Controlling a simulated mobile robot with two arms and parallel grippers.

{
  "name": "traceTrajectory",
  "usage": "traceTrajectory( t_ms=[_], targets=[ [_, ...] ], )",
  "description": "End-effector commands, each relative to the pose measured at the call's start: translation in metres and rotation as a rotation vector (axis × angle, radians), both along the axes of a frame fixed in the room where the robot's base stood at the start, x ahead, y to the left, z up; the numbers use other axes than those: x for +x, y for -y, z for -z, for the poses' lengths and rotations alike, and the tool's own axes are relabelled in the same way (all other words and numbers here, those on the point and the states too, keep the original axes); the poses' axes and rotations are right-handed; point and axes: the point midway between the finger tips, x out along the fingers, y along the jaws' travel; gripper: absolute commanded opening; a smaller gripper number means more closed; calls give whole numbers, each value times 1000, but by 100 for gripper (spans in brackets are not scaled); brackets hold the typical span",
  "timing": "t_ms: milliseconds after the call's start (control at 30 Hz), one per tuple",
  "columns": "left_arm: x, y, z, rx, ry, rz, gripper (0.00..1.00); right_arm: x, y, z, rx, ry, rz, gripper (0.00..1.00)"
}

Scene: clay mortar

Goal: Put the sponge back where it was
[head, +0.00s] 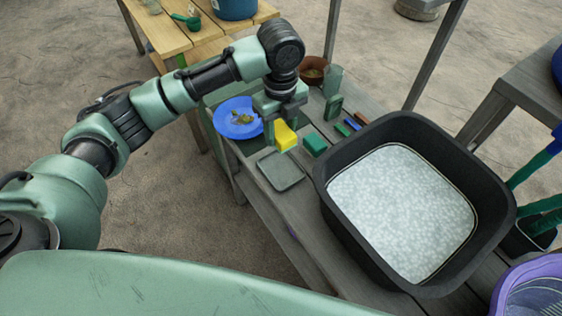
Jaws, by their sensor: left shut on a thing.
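A yellow sponge (286,137) shows at the tips of my left gripper (282,122), which comes down from above over the grey wooden bench. The gripper is shut on the sponge and partly hides it. The sponge is tilted, just above or at the bench top; I cannot tell whether it touches. A dark green block (315,144) lies just right of it, and a grey-green flat tray (280,171) lies just in front of it. My right gripper is not in view.
A blue plate (238,119) with food scraps is left of the gripper. A large black tub (345,205) of suds fills the bench to the right. A brown bowl (312,71), a green box (334,107) and blue and orange sticks (352,123) stand behind. A purple basket (530,275) is front right.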

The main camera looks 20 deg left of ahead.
Motion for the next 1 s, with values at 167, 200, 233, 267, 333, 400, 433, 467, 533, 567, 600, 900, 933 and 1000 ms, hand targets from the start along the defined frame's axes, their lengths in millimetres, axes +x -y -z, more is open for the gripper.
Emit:
traceTrajectory(
  t_ms=[167,200,233,267,333,400,433,467,533,567,600,900,933,1000],
  targets=[
    [-1,0,50,1,-4,-1,10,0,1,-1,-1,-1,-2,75],
    [-1,0,59,1,-3,-3,10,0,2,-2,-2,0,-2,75],
    [-1,0,65,1,-3,-2,10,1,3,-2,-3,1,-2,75],
    [-1,0,71,1,-3,-2,10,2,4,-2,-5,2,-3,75],
    [-1,0,81,2,-1,-1,10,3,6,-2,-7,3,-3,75],
    [0,0,88,-1,1,-1,10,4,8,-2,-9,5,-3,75],
    [0,0,90,-1,1,-1,10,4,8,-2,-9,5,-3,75],
    [0,0,91,-1,1,-1,10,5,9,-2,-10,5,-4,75],
    [0,0,95,0,0,-2,10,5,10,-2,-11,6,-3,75],
    [0,0,98,0,0,-2,10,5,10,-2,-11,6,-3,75],
    [0,0,102,0,0,-2,10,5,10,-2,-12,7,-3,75],
    [0,0,135,0,1,-1,10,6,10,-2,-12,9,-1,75],
    [0,0,135,0,3,-1,10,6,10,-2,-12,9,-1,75],
    [0,0,134,0,2,-1,10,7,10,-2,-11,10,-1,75]
  ],
)
